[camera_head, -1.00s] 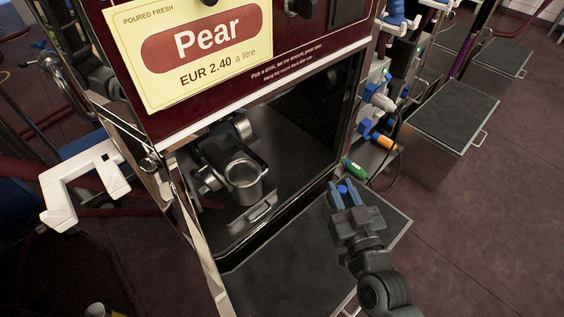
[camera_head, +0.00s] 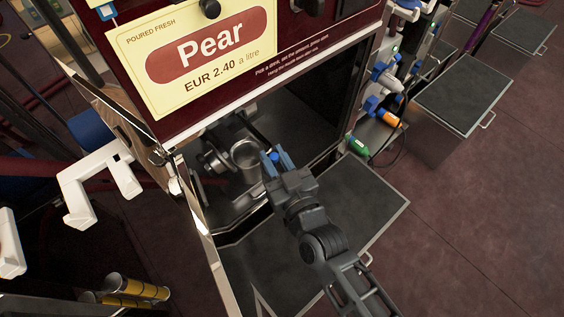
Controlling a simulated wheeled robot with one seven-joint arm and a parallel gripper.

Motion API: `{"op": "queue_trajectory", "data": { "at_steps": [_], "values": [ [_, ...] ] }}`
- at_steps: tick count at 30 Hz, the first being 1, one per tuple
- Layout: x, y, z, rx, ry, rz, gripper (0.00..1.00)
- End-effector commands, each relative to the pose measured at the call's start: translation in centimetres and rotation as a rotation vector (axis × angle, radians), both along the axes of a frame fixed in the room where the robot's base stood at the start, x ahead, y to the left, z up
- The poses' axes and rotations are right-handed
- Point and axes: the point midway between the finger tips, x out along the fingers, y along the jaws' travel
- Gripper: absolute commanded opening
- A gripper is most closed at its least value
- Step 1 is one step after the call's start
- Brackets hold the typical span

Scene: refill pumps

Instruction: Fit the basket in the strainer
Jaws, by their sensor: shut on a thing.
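The strainer (camera_head: 244,152) is an open-topped metal cup joined to the pump pipework inside the dark bay under the Pear sign. My gripper (camera_head: 275,157) is at the bay's front, close to the right of the strainer's mouth in the picture. Its two blue fingers are shut on a small blue piece, which I take to be the top of the basket (camera_head: 274,155). The rest of the basket is hidden or too small to make out. Whether it touches the strainer cannot be told.
The Pear sign (camera_head: 212,56) hangs on the red front panel above the bay. A dark pull-out tray (camera_head: 362,193) lies below and right of my gripper. A green-ended hose fitting (camera_head: 358,146) and an orange one (camera_head: 388,118) are right of the bay. A white bracket (camera_head: 97,187) juts out at left.

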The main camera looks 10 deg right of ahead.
Motion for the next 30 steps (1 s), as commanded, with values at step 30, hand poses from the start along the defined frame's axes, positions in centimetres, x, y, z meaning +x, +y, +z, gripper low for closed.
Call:
{"op": "queue_trajectory", "data": {
  "at_steps": [30],
  "values": [
    [7.7,5.2,0.0,0.000,-0.001,0.001,0.10]
  ]
}}
